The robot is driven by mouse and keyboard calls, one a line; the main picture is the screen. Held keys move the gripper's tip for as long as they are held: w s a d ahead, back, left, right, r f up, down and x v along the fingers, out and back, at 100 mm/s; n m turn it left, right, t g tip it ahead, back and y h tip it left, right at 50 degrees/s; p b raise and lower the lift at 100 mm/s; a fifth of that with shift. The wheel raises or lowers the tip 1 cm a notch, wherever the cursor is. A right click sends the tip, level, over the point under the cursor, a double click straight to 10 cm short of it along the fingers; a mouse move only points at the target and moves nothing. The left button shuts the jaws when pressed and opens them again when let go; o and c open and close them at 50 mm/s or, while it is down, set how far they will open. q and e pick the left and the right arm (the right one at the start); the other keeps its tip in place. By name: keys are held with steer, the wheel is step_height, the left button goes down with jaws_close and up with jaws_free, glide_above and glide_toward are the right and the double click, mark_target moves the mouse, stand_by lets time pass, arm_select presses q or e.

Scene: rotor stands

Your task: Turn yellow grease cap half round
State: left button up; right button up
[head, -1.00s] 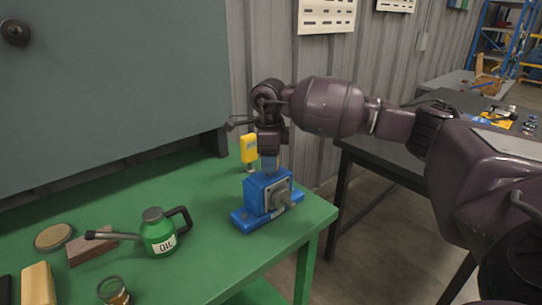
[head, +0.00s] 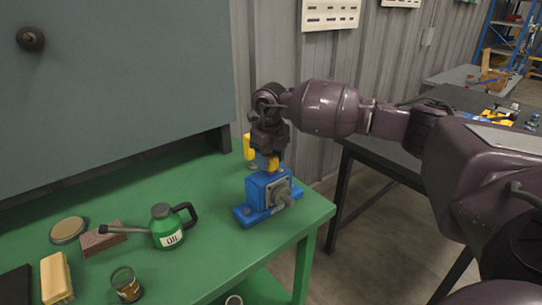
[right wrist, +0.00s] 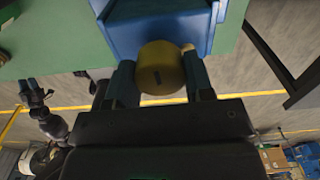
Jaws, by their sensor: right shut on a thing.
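In the head view my right gripper (head: 268,156) points down over the blue rotor stand (head: 258,189), with the yellow of the cap (head: 274,163) showing by the fingers. The stand has a grey shaft at its front. The cap's underside is hidden.
The stand is near the right end of the green table (head: 210,250). A yellow item (head: 248,147) stands behind it, partly hidden by my gripper.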

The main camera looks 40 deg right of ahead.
mark_target(270, 156)
steer(key=shift+r+m, duration=0.15)
steer(key=shift+m, duration=0.25)
steer(key=o, duration=0.9)
step_height(270, 156, up, 11)
steer(key=shift+f, duration=0.2)
stand_by(0.5)
